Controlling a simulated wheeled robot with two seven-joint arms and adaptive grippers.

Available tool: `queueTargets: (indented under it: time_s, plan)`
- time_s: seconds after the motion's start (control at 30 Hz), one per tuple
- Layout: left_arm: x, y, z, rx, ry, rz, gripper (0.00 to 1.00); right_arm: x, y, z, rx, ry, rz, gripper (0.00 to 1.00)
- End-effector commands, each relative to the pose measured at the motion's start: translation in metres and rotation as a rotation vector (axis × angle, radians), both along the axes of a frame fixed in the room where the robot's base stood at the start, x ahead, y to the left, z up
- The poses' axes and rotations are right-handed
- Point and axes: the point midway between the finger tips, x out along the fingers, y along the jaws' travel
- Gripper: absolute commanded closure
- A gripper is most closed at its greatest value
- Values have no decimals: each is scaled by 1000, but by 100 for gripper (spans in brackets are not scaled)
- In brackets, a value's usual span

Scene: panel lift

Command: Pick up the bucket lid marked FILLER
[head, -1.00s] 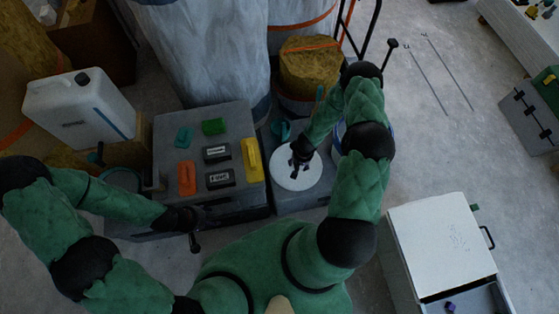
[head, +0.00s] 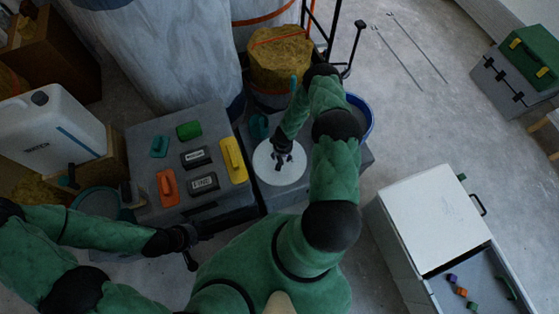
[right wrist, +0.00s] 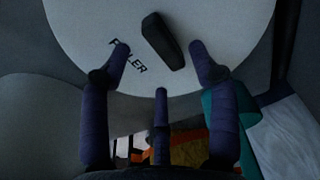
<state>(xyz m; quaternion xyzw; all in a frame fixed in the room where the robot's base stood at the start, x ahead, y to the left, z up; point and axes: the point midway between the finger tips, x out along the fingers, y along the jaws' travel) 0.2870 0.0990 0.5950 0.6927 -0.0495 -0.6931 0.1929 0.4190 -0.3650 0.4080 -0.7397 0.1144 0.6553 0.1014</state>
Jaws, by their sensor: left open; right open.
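The FILLER lid is a white disc (head: 292,176) with a dark bar handle, on the grey box (head: 352,164) right of the centre-left case. In the right wrist view the lid (right wrist: 85,25) fills the top, its FILLER lettering left of the handle (right wrist: 162,40). My right gripper (head: 281,160) is over the lid. In the right wrist view my right gripper (right wrist: 160,50) is open, with fingers on both sides of the handle and one below; I cannot tell whether they touch. My left gripper (head: 190,247) is open and empty, low in front of the grey case.
The grey case (head: 150,205) carries coloured handles and two dark labelled blocks. A wrapped yellow roll (head: 280,58) stands behind the lid. A blue bucket (head: 366,115) shows behind my right arm. A white cabinet (head: 430,220) with an open drawer is at right. Floor between is clear.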

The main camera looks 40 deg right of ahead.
Motion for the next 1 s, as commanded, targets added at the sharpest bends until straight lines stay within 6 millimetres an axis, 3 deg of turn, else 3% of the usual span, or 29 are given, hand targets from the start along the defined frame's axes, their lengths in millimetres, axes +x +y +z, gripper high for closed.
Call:
queueTargets:
  time_s: [0.2, 0.47, 0.53, 0.7, 1.0]
  plan:
    - [0, 0, -20, 0, 0, 0, 42, 6, -1, -33, 0, 0, -1, 39]
    - [0, 0, -20, 0, 0, 0, 42, 6, -1, -35, 0, 0, 0, 39]
    - [0, 0, -20, 0, 0, 0, 42, 6, -1, -35, 0, 0, 0, 50]
    - [0, 0, -20, 0, 0, 0, 42, 6, -1, -35, 0, 0, 0, 98]
    - [0, 0, -20, 0, 0, 0, 42, 7, -2, -34, 0, -1, 0, 100]
